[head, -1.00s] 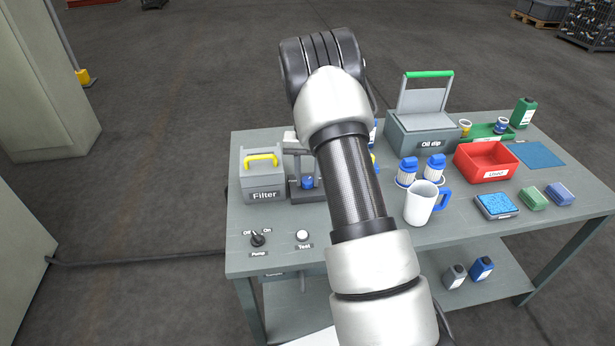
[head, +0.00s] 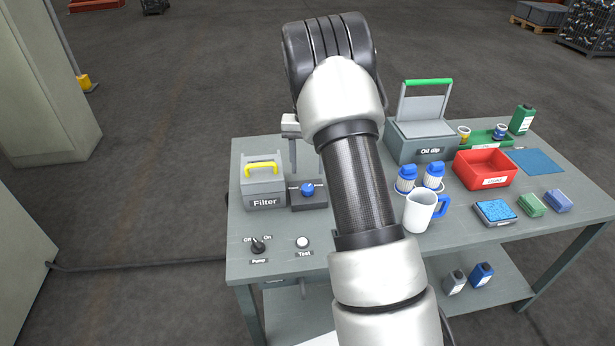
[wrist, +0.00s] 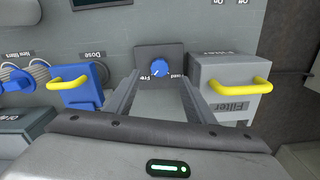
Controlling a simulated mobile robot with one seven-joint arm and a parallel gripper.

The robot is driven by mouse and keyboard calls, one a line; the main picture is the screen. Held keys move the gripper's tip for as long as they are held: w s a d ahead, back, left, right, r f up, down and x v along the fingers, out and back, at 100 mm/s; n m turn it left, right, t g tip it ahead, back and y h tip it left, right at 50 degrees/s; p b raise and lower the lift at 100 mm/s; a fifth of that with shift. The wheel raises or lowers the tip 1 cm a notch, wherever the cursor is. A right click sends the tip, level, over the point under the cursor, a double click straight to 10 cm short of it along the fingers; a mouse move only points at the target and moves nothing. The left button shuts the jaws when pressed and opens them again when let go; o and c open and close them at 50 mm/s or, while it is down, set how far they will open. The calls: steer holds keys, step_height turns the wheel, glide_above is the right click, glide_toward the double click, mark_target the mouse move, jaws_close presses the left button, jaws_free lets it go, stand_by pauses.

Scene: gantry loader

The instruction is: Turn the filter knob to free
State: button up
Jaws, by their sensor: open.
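The filter knob (head: 307,189) is a small blue dial on a dark panel beside the grey Filter box. It also shows in the wrist view (wrist: 160,69), with a small white mark on its face toward the lower left, on the side of the partly visible "Free" label. The other label, ending in "osed", is at its right there. My gripper (wrist: 161,80) is open and empty, its two grey fingers at either side of the knob in that view. In the head view the fingers (head: 306,174) hang above the knob panel, apparently clear of the knob. My arm hides much of the gripper body.
The Filter box (head: 264,188) with a yellow handle stands directly left of the knob. The Pump switch (head: 258,244) and Test button (head: 302,242) are in front. A blue-fronted unit with a yellow handle (wrist: 75,86) is on the other side. A white mug (head: 419,212) stands right of my arm.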

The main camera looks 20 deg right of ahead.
step_height(320, 180, up, 10)
steer(key=p, duration=0.1)
steer(key=shift+f, duration=0.15)
steer(key=s+a+r+n+t, duration=0.15)
steer(key=s+a+r, duration=0.25)
steer(key=s+r, duration=0.4)
steer(key=s+a+r+n+t, duration=0.15)
steer(key=s+a+r, duration=0.25)
steer(key=s+r, duration=0.4)
steer(key=s+a+f+n+t, duration=0.1)
steer(key=s+a, duration=0.1)
steer(key=s, duration=0.7)
steer(key=s+a+f+n+t, duration=0.1)
steer(key=s+a+t, duration=0.1)
steer(key=s, duration=0.6)
step_height(320, 180, up, 13)
steer(key=p, duration=1.3)
steer(key=shift+s, duration=0.25)
